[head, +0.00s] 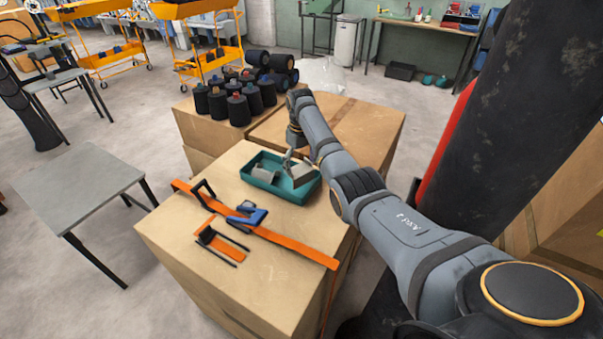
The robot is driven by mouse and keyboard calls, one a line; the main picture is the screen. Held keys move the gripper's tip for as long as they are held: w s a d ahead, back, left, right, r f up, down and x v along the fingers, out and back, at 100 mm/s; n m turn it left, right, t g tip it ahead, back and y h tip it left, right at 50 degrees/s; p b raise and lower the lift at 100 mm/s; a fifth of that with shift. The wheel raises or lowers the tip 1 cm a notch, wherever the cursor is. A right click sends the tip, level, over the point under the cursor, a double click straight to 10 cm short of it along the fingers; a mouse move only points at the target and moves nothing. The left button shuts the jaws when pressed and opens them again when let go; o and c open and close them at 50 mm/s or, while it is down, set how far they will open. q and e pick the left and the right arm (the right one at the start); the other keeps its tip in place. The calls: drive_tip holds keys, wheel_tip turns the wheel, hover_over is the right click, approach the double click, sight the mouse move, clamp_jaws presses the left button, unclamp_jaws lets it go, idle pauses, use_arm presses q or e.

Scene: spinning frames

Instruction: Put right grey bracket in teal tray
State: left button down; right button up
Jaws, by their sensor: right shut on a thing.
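The teal tray (259,187) sits on the far part of the cardboard box top. One grey bracket (264,174) lies in the left part of the tray. The right grey bracket (302,176) is at the right part of the tray, within its walls and tilted. My right gripper (290,164) reaches down over the tray and is shut on the right grey bracket, partly covering it. I cannot tell whether that bracket touches the tray floor. My left gripper is not in view.
An orange strap (300,249) with a blue-handled buckle (247,215) crosses the box (200,265) in front of the tray. An orange and black tool (218,242) lies nearer. Dark spools (238,108) stand on boxes behind. A grey table (85,190) is at left.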

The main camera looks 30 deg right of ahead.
sight(302, 170)
drive_tip(key=shift+d+f, duration=0.15)
wheel_tip(302, 170, down, 3)
drive_tip(key=shift+d+f, duration=0.1)
drive_tip(key=shift+f, duration=0.1)
drive_tip(key=shift+f, duration=0.1)
drive_tip(key=o, duration=1)
drive_tip(key=shift+r, duration=0.3)
wheel_tip(302, 170, up, 12)
drive_tip(key=shift+f+b, duration=0.15)
drive_tip(key=shift+b, duration=0.25)
